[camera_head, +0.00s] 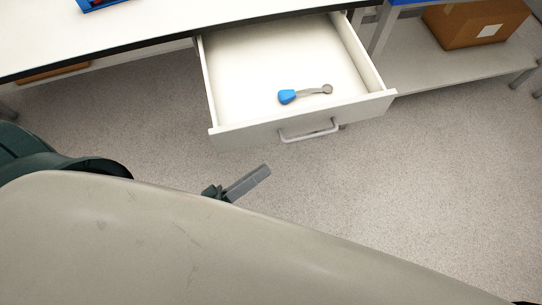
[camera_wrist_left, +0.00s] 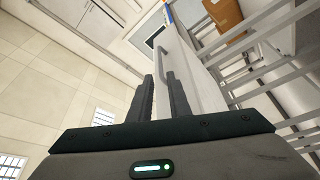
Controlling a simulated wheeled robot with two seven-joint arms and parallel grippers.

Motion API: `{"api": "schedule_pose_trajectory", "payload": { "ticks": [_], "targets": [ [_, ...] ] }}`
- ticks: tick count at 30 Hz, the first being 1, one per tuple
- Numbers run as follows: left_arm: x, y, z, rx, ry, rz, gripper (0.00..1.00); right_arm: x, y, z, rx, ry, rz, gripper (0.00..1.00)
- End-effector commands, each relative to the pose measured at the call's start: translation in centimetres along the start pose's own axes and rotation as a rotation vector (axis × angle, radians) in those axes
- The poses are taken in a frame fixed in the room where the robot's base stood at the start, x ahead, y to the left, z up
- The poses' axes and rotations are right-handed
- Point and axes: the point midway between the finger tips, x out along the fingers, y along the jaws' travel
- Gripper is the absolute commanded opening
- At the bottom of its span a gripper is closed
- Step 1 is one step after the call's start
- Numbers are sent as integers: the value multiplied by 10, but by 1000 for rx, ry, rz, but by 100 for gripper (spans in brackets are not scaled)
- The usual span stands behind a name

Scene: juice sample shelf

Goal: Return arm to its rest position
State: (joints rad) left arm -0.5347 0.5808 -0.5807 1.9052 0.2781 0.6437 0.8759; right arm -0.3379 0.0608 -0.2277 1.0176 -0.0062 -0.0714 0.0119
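My left gripper (camera_head: 246,184) shows in the head view just in front of the open drawer, mostly hidden behind my own pale body part. In the left wrist view its two dark fingers (camera_wrist_left: 161,92) stand a little apart with a gap between them and nothing held. The open drawer (camera_head: 235,60) holds a blue-handled tool (camera_head: 287,97) with a grey metal end. The drawer handle (camera_head: 308,131) is beyond the fingertips and apart from them. My right gripper is not in view.
A white table (camera_head: 150,25) runs along the back, with a blue tray (camera_head: 88,4) at its edge. A cardboard box (camera_head: 470,22) sits on a low shelf (camera_head: 440,68) at the right. The speckled floor (camera_head: 420,180) in front of the drawer is clear.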

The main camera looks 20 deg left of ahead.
Motion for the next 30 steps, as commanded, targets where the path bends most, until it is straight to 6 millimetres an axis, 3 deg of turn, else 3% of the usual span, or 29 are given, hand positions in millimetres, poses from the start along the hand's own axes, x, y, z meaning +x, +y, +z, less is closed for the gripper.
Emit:
{"api": "schedule_pose_trajectory", "payload": {
  "ticks": [6,23,26,30],
  "targets": [
    [-8,0,0,0,0,-1,17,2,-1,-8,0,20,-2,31],
    [-8,-1,0,2,-1,-3,17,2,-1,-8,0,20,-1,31],
    [-8,-10,3,22,-4,-20,17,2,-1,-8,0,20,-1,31],
    [-7,-42,12,105,-24,-89,17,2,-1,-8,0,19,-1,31]
  ]
}}
